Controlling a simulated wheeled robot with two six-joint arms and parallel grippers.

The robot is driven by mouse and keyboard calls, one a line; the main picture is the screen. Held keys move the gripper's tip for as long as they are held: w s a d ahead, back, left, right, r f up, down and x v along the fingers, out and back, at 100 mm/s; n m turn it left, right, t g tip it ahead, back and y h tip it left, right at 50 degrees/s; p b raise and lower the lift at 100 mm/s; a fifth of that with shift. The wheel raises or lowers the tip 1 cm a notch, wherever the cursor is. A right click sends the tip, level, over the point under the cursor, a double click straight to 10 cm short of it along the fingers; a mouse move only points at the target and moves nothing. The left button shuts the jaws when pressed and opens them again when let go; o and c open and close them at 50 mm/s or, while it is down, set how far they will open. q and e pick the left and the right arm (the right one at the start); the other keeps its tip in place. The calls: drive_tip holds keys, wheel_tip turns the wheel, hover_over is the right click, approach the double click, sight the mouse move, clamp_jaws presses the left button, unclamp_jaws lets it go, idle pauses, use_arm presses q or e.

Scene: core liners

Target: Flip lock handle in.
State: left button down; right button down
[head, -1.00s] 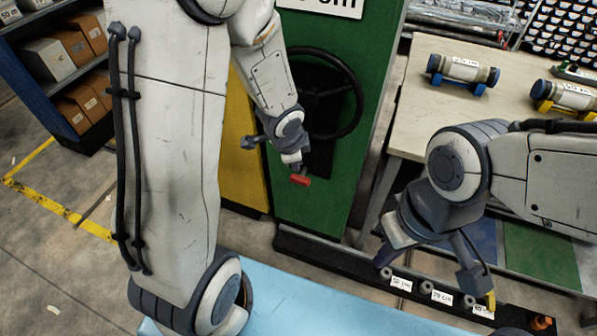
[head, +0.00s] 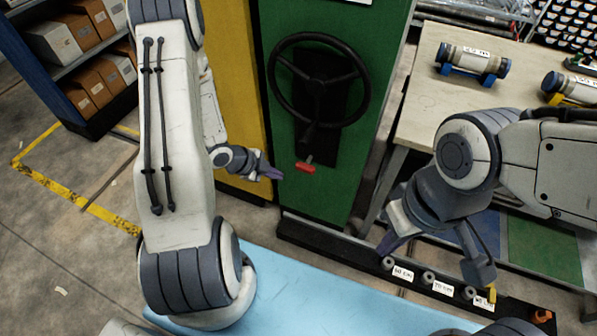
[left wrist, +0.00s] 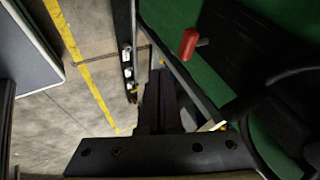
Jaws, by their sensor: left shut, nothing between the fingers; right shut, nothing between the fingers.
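The lock handle is a short lever with a red grip (head: 306,167), on the green panel (head: 345,195) below the black handwheel (head: 318,82). The red grip also shows in the left wrist view (left wrist: 190,42), on a short metal stem. My left gripper (head: 274,172) is shut and empty, just left of the grip with a small gap in the head view. Its dark closed fingers (left wrist: 160,100) show below and left of the grip in the left wrist view. My right gripper (head: 388,246) is shut and empty, above the low black rail at the right.
The black rail (head: 330,246) has several pegs with length labels. A table (head: 430,110) at the right bears core liners on blue and yellow stands. A yellow panel (head: 232,90) adjoins the green one. Shelves with boxes stand at the far left; floor between is clear.

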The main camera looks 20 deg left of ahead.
sight(308, 163)
use_arm(q)
drive_tip(key=w+d+f+p, duration=0.1)
drive_tip(key=w+d+f, duration=0.2)
drive_tip(key=w+f, duration=0.4)
drive_tip(key=shift+w+d+f+p, duration=0.25)
drive_tip(key=shift+w+d+p, duration=0.15)
drive_tip(key=shift+w, duration=0.2)
use_arm(e)
drive_tip(key=shift+r, duration=0.8)
